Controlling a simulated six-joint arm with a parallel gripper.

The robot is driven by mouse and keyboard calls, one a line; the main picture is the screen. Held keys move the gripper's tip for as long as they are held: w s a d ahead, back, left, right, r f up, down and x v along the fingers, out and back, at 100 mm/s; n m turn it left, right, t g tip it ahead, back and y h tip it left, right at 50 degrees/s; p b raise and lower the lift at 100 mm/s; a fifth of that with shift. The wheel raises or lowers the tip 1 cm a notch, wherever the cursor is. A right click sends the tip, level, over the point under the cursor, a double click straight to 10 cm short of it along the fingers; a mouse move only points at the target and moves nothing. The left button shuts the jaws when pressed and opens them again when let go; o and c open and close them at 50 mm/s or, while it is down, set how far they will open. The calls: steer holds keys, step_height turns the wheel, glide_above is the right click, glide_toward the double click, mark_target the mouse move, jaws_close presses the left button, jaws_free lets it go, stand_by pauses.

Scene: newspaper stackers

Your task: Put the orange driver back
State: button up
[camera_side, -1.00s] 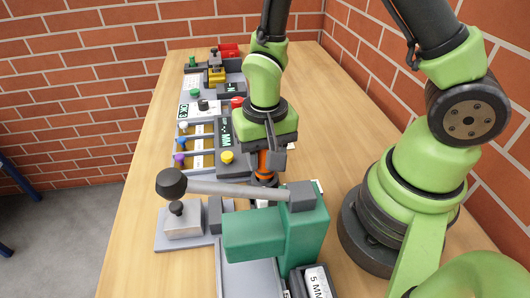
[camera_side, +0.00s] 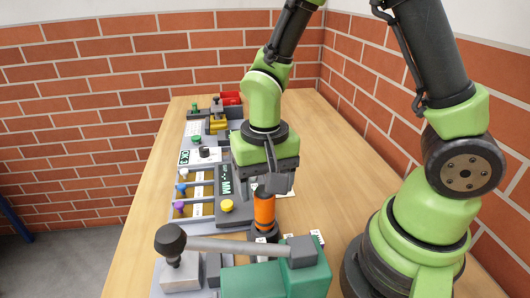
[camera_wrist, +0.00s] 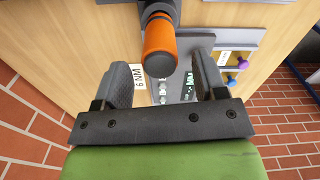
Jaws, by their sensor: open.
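The orange driver (camera_side: 264,208) stands upright, its dark lower end at a dark round seat on the bench; how it sits there is partly hidden. In the wrist view the driver (camera_wrist: 160,48) shows end-on, with its orange handle toward the camera. My gripper (camera_side: 275,185) is just above the driver's top in the side view. In the wrist view my gripper (camera_wrist: 163,80) has its jaws apart, with the handle just beyond the fingertips and nothing held between them.
A green clamp (camera_side: 280,282) with a long grey lever (camera_side: 230,244) stands close in front of the driver. A dark box with a yellow knob (camera_side: 227,206) is at its left. A 6 NM label (camera_wrist: 139,78) lies near it. The wooden bench is clear at right (camera_side: 315,150).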

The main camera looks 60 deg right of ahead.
step_height(320, 180, up, 7)
steer(key=shift+r, duration=0.15)
steer(key=s+d+r+n+t+y, duration=0.2)
steer(key=s+r+n+t, duration=0.1)
steer(key=s+r+t, duration=0.4)
steer(key=shift+a+v, duration=0.35)
steer(key=shift+v, duration=1.9)
steer(key=shift+w+r, duration=0.15)
